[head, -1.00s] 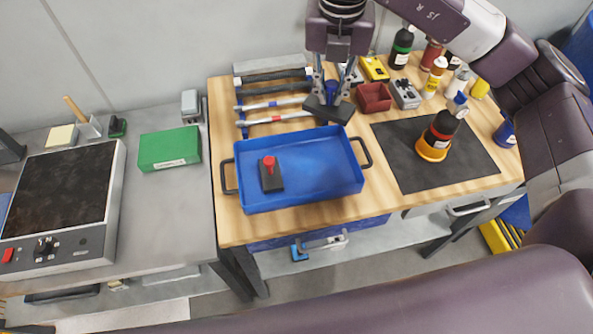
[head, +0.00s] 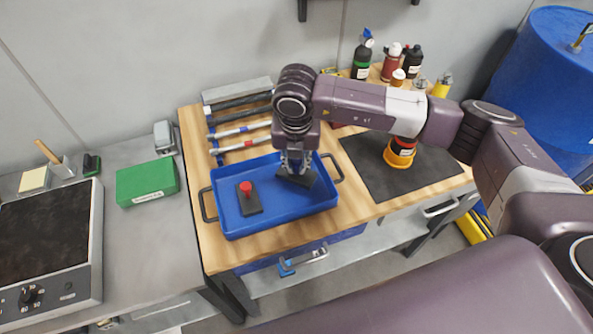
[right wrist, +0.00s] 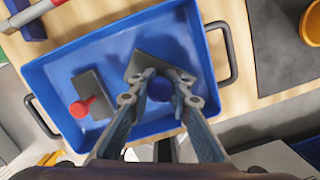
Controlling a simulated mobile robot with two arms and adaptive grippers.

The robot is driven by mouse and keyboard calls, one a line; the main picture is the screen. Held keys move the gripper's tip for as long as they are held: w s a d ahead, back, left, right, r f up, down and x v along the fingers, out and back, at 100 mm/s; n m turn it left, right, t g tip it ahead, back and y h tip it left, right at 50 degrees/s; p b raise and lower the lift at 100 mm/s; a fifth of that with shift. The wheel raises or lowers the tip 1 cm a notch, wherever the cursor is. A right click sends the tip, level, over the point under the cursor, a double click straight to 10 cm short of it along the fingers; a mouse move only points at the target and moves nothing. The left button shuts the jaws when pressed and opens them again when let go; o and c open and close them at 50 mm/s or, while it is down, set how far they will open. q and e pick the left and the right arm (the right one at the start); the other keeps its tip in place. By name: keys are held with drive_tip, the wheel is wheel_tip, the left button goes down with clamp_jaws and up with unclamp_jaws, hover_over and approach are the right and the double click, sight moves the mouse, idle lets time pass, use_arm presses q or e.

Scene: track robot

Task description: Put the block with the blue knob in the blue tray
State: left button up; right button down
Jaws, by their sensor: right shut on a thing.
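The blue tray (head: 283,210) lies on the wooden table and also shows in the right wrist view (right wrist: 120,125). My right gripper (head: 295,164) points down over the tray's right part. It is shut on the blue knob (right wrist: 160,90) of a dark block (head: 299,179). The block is within the tray's outline, low over its floor; I cannot tell whether it touches. In the right wrist view the block's dark plate (right wrist: 152,48) shows beyond the fingertips. My left gripper is not in view.
A dark block with a red knob (head: 246,188) stands in the tray's left part, apart from the held block. A black mat (head: 420,172) with an orange-based bottle (head: 400,153) lies right of the tray. Hammers or rods (head: 240,130) lie behind it.

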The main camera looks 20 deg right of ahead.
sight(296, 173)
wheel_tip(296, 173, down, 3)
drive_tip(key=shift+f+p, duration=0.2)
drive_tip(key=shift+p, duration=0.2)
drive_tip(key=shift+f, duration=0.15)
drive_tip(key=shift+f, duration=0.2)
drive_tip(key=c, duration=1.8)
unclamp_jaws()
drive_tip(key=shift+s, duration=0.1)
drive_tip(key=shift+o, duration=0.2)
